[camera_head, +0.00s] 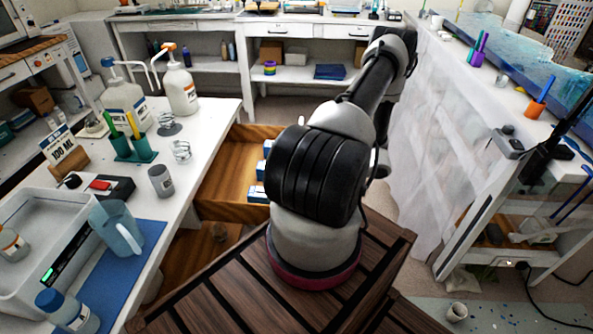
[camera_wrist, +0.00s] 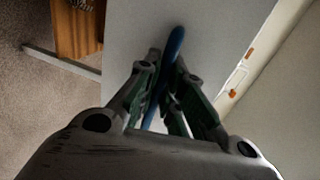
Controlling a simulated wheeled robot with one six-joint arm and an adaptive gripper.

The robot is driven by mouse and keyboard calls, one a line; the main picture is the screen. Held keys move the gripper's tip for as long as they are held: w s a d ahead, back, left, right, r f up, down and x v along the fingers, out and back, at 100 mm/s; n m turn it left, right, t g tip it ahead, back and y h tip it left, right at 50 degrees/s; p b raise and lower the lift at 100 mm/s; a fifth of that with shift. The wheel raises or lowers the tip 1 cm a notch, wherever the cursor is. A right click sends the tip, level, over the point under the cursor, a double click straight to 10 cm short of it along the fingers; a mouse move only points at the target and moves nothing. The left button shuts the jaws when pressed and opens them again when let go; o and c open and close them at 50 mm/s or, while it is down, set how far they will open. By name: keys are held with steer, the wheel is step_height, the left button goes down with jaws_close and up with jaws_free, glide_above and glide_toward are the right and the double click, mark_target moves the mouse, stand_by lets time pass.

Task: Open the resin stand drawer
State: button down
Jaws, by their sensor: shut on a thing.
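The open wooden drawer (camera_head: 228,178) sticks out from the right side of the white resin stand (camera_head: 205,118) in the head view. Small blue-and-white boxes (camera_head: 258,193) lie in it. My arm hides the drawer's outer end. In the wrist view, my gripper (camera_wrist: 165,75) is shut on a blue bar-shaped handle (camera_wrist: 176,42) in front of a pale flat panel (camera_wrist: 128,32). How the handle joins the panel is hidden by my fingers. My gripper is hidden in the head view.
The stand's top holds pump bottles (camera_head: 180,88), a grey cup (camera_head: 161,181), a blue jug (camera_head: 117,232) and a grey tray (camera_head: 22,270). A white covered bench (camera_head: 425,140) stands to the right. A cup (camera_head: 457,311) is on the floor at lower right.

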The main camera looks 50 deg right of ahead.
steer(key=shift+s+d, duration=0.25)
steer(key=shift+s, duration=0.05)
steer(key=c, duration=1.5)
jaws_free()
steer(key=v, duration=1.2)
steer(key=shift+f, duration=0.1)
